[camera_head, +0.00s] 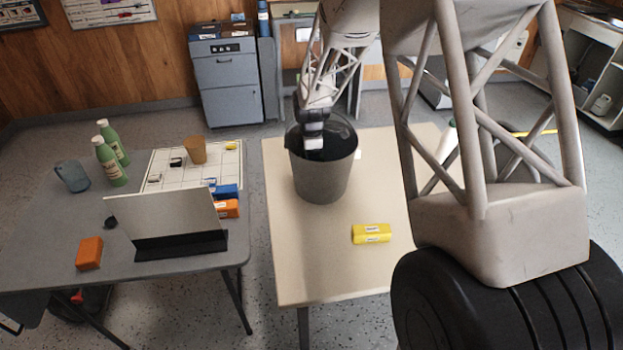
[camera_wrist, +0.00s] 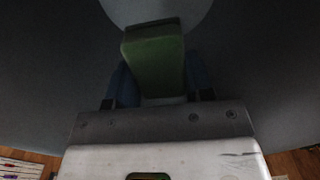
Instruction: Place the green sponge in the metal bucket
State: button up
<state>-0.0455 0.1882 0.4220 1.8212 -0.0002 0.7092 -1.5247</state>
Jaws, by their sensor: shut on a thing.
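The metal bucket (camera_head: 322,178) is dark grey and stands upright on the beige table. My gripper (camera_head: 313,142) reaches down into the bucket's mouth from above in the head view. In the wrist view my gripper (camera_wrist: 160,85) is shut on the green sponge (camera_wrist: 153,62), which sits between its two bluish fingers. Dark grey surfaces, which look like the bucket's inside wall, surround the sponge there. The sponge is hidden in the head view. I cannot tell whether it touches the bucket's floor.
A yellow block (camera_head: 371,233) lies on the beige table (camera_head: 310,270) in front of the bucket. The grey table (camera_head: 50,230) at left holds green bottles (camera_head: 110,160), a tan cup (camera_head: 195,150), an orange block (camera_head: 89,253) and an upright panel (camera_head: 165,218). The beige table's front is clear.

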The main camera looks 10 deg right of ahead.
notch_tip(320, 180, down, 7)
jog(key=shift+r, duration=0.2)
dwell(0.3)
jog(key=shift+f, duration=1.95)
jog(key=shift+f, duration=0.15)
jog(key=o, duration=1)
jog(key=shift+c, duration=0.2)
jog(key=shift+r, duration=0.2)
notch_tip(320, 180, up, 11)
jog(key=shift+r, duration=0.5)
